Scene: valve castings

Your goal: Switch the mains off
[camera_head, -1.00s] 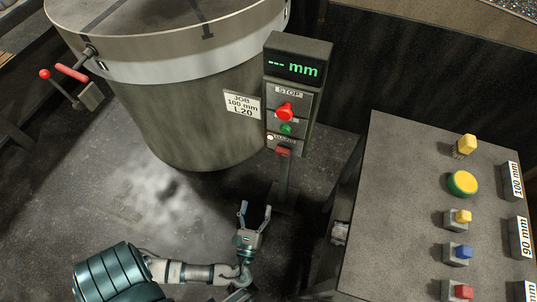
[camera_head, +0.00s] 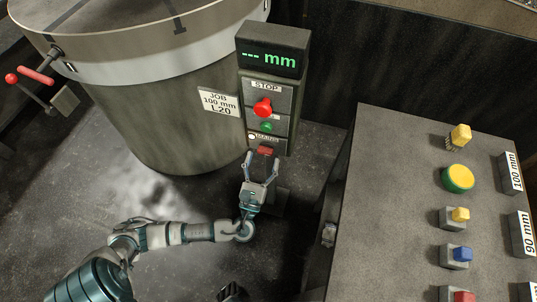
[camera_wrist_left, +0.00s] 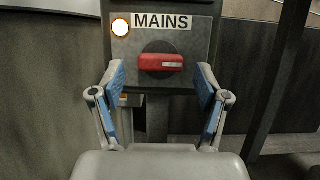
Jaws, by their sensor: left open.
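The mains switch (camera_wrist_left: 161,63) is a red rotary handle on a dark round base, lying horizontal under a MAINS label (camera_wrist_left: 162,22). A lamp (camera_wrist_left: 120,27) beside the label glows warm white. In the head view the red handle (camera_head: 265,151) sits at the bottom of the control post (camera_head: 268,100). My left gripper (camera_head: 261,160) is open and empty, just below and in front of the handle. In the wrist view its blue-padded fingers (camera_wrist_left: 161,82) stand either side of the handle, apart from it.
Above the switch are a red STOP button (camera_head: 262,107), a green button (camera_head: 266,127) and a display (camera_head: 270,60) showing dashes and mm. A large round vat (camera_head: 180,120) stands left of the post.

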